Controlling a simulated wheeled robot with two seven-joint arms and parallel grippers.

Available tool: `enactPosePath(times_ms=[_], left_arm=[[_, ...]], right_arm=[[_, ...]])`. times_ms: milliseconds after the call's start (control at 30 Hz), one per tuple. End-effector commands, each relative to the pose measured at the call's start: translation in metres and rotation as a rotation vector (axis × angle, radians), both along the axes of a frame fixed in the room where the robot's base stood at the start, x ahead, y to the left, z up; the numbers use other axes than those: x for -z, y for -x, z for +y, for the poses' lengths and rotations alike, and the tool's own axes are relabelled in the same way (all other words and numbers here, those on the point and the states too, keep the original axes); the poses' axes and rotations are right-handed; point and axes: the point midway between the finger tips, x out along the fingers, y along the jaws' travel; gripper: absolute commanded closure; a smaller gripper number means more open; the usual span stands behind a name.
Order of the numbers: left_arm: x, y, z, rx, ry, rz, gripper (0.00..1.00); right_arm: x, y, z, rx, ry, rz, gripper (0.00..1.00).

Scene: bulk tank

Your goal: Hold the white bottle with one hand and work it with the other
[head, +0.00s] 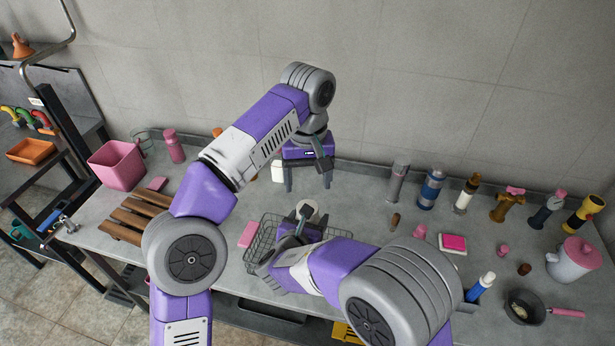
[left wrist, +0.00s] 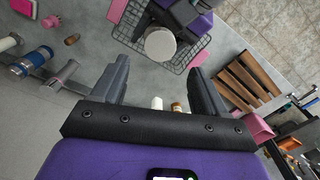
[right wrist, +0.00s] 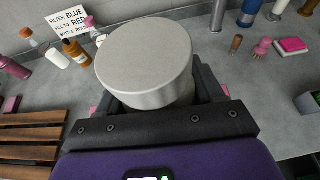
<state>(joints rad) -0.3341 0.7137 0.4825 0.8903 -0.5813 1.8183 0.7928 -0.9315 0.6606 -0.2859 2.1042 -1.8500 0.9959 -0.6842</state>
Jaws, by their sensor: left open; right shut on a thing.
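The white bottle (head: 307,211) is clamped in my right gripper (head: 301,222) above the wire basket. In the right wrist view its broad, round, pale grey-white top (right wrist: 146,58) fills the space between the fingers, and its lower part is hidden. My left gripper (head: 307,180) is open and empty, pointing down behind and above the bottle. In the left wrist view the bottle's round top (left wrist: 160,46) shows beyond the open fingertips, apart from them.
The wire basket (head: 262,258) is under my right gripper. A pink bin (head: 117,165) and wooden rack (head: 139,216) are at left. A grey flask (head: 397,181), a blue flask (head: 431,188) and several other items stand at right. A sign (right wrist: 75,21) stands at the back.

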Motion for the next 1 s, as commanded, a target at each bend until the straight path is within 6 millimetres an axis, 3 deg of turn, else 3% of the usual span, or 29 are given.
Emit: enactPosePath(times_ms=[533,1000], left_arm=[[0.004,0.0,0.001,-0.03,-0.001,0.001,0.27],[0.063,0.0,0.001,-0.03,-0.001,0.003,0.27]], right_arm=[[-0.001,0.0,0.0,0.0,0.0,-0.002,1.0],[-0.001,0.0,0.0,0.0,0.0,-0.002,1.0]])
